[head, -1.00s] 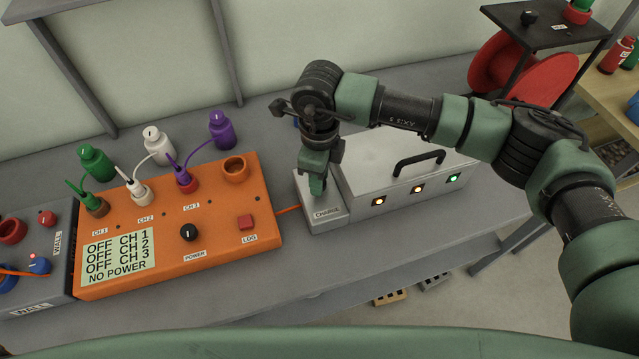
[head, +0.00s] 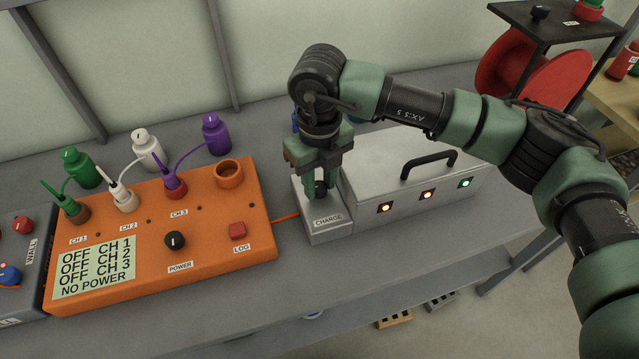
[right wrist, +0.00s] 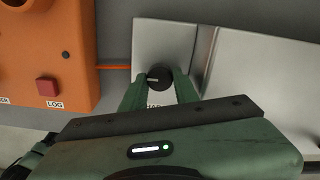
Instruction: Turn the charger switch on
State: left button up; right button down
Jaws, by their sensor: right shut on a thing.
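The charger is a silver box with a low front-left block labelled CHARGE (head: 328,232). A dark round switch knob (right wrist: 160,77) sits on top of that block, with a light mark on its left side in the right wrist view. My right gripper (head: 321,190) points down at the block, its green fingers on either side of the knob, shut on it. In the right wrist view the fingers (right wrist: 160,85) touch the knob's two sides. The charger's front has two orange lights and one green light (head: 465,184). My left gripper is not in view.
An orange logger (head: 120,275) to the left reads OFF for its channels and NO POWER. It has a black POWER knob (head: 175,241) and a red LOG button (head: 237,230). An orange cable (head: 286,217) runs to the charger. Bottles (head: 148,150) stand behind. The bench front is clear.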

jog(key=shift+w+r, duration=0.15)
jog(key=shift+r, duration=0.05)
dwell(0.3)
jog(key=c, duration=1.2)
grip_release()
jog(key=shift+c, duration=0.2)
jog(key=shift+o, duration=0.9)
jog(key=shift+a, duration=0.1)
jog(key=shift+f, duration=0.1)
jog(key=shift+f, duration=0.1)
